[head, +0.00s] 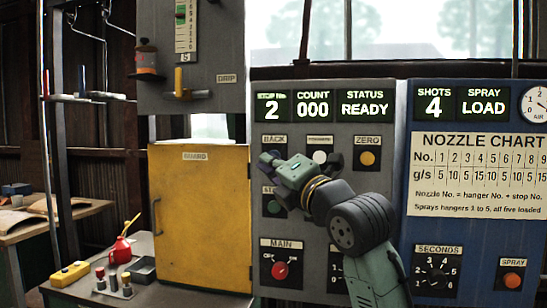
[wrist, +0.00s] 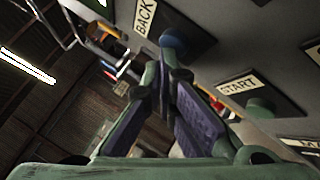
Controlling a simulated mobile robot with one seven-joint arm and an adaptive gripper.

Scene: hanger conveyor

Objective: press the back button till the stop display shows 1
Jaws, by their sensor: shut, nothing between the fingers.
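The stop display (head: 272,107) shows 2. The BACK label (head: 274,140) is on the grey panel below it, and its button is hidden behind my gripper (head: 268,160) in the head view. In the wrist view, the blue back button (wrist: 174,39) sits beside the BACK label (wrist: 145,16). My gripper (wrist: 164,58) is shut and empty, with its fingertips at or just in front of the blue button. I cannot tell whether they touch it.
The green start button (wrist: 260,106) is close beside my gripper. A white button (head: 320,157) and the yellow zero button (head: 367,158) are to the right. The count display (head: 313,105) reads 000 and the status display (head: 364,105) reads READY. A yellow guard (head: 200,220) stands at left.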

